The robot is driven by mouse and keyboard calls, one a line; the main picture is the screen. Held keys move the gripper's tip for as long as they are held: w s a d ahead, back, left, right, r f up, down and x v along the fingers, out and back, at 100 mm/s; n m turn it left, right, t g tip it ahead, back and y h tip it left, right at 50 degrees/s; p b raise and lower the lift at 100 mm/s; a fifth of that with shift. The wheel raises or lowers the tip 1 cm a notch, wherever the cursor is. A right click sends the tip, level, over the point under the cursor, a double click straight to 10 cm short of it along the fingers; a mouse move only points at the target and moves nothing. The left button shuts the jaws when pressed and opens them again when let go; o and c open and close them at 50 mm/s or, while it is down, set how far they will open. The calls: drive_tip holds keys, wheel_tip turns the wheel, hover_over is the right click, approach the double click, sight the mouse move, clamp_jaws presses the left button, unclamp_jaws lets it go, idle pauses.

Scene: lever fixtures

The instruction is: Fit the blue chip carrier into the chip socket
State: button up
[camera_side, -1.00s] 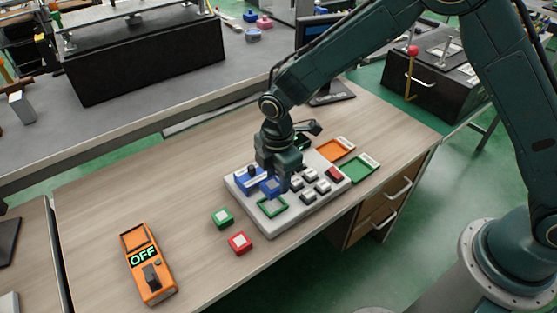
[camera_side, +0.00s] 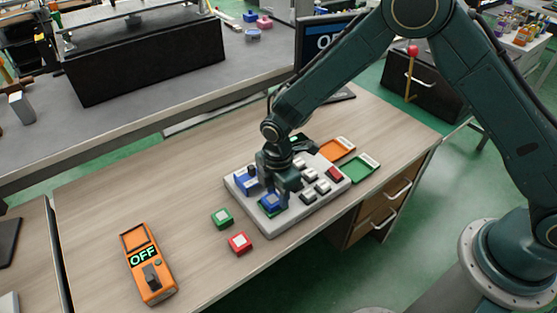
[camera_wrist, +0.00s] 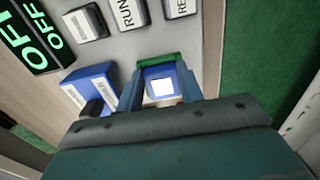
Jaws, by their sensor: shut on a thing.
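The blue chip carrier (camera_side: 270,203), with a white square on top, is between the fingers of my gripper (camera_side: 277,195). In the wrist view the carrier (camera_wrist: 161,84) shows between both fingers, and my gripper (camera_wrist: 160,92) is shut on it. The chip socket (camera_wrist: 161,59) shows as a green frame edge just beyond the carrier. In the side view the carrier is over the socket on the grey panel and covers most of it. I cannot tell whether it is fully seated.
A blue block with a dark lever (camera_side: 246,177) stands close beside my gripper on the grey panel (camera_side: 272,232). Several keys (camera_side: 316,182) are on its other side. A green chip (camera_side: 222,219), a red chip (camera_side: 239,243) and an orange OFF device (camera_side: 149,264) lie on the table.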

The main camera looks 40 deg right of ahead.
sight(278, 196)
drive_tip(key=shift+f, duration=0.3)
drive_tip(key=shift+s+f, duration=0.1)
drive_tip(key=shift+f, duration=0.3)
drive_tip(key=o, duration=0.9)
drive_tip(key=shift+o, duration=0.7)
drive_tip(key=shift+s, duration=0.1)
drive_tip(key=shift+r, duration=0.1)
wheel_tip(278, 196, up, 13)
drive_tip(key=shift+w+r, duration=0.15)
drive_tip(key=shift+w, duration=0.05)
